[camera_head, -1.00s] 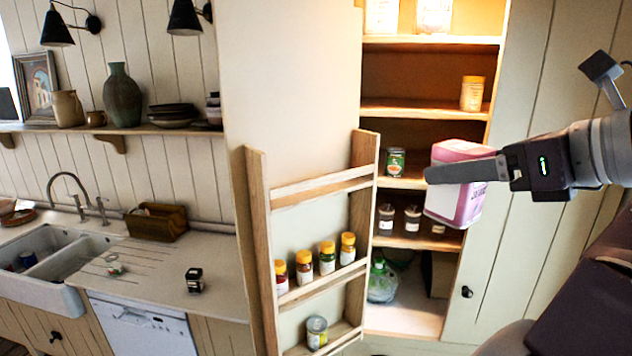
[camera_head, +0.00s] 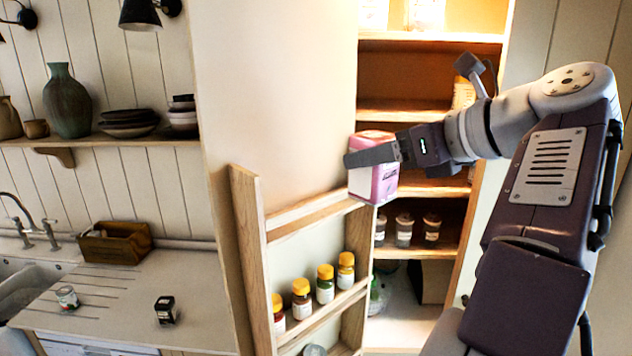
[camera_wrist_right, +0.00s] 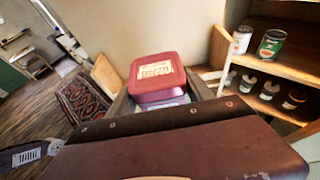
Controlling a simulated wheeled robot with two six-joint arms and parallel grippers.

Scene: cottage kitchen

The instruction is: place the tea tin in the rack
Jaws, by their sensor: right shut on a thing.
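My right gripper (camera_head: 362,158) is shut on the pink tea tin (camera_head: 374,184) and holds it upright in the air. The near finger lies across the tin; the far finger is hidden behind it in the head view. In the right wrist view the tin (camera_wrist_right: 158,78) shows its pink lid and label between the fingers. The wooden rack (camera_head: 247,215) is on the inside of the open pantry door. In the head view the tin overlaps the rack's top right end; I cannot tell whether it touches. My left gripper is out of view.
Several yellow-capped jars (camera_head: 325,284) stand on the rack's middle shelf, and a can (camera_head: 315,350) sits lower down. The rack's upper shelf looks empty. Lit pantry shelves (camera_head: 430,246) with dark-lidded jars (camera_head: 404,230) lie behind my arm. The counter (camera_head: 205,285) is at left.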

